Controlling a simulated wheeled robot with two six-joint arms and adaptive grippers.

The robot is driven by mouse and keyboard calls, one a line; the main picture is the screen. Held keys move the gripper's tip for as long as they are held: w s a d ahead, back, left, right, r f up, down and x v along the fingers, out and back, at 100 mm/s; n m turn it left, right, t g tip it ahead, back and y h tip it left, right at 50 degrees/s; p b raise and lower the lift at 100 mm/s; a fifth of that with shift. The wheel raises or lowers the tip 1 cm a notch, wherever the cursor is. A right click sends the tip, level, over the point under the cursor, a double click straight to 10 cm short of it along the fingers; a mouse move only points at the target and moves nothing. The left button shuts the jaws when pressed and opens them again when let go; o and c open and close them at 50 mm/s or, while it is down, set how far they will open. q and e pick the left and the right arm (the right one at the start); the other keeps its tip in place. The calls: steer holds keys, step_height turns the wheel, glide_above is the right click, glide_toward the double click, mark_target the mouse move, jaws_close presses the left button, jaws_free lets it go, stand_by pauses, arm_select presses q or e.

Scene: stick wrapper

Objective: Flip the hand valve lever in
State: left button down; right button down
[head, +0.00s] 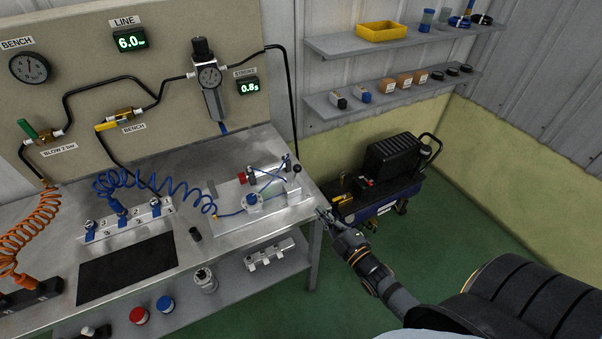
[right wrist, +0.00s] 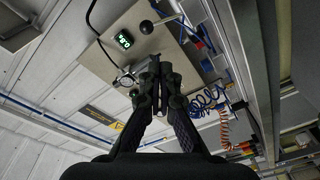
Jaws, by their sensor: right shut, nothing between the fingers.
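The hand valve lever has a black ball knob (head: 297,168) and stands at the right end of the small pneumatic rig on the bench. In the right wrist view its knob (right wrist: 146,27) sits on a thin rod near the top, apart from the fingertips. My right gripper (head: 322,212) is at the bench's right front corner, in front of the lever and to its right in the head view. Its fingers (right wrist: 157,75) are closed together with nothing between them. My left gripper is not in view.
The rig's light base plate (head: 292,215) lies on the metal bench (head: 225,250). A blue coiled hose (head: 150,180) runs to it. A compressor (head: 385,185) stands on the floor right of the bench. Yellow valve (head: 115,123) and green valve (head: 35,132) handles are on the back panel.

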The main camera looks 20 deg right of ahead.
mark_target(296, 174)
steer(key=w+r+b, duration=0.2)
steer(key=w+b, duration=0.1)
steer(key=w, duration=1)
steer(key=shift+a+r+n+t+y, duration=0.3)
steer(key=shift+t+y, duration=0.1)
steer(key=shift+w, duration=0.1)
steer(key=shift+b, duration=0.3)
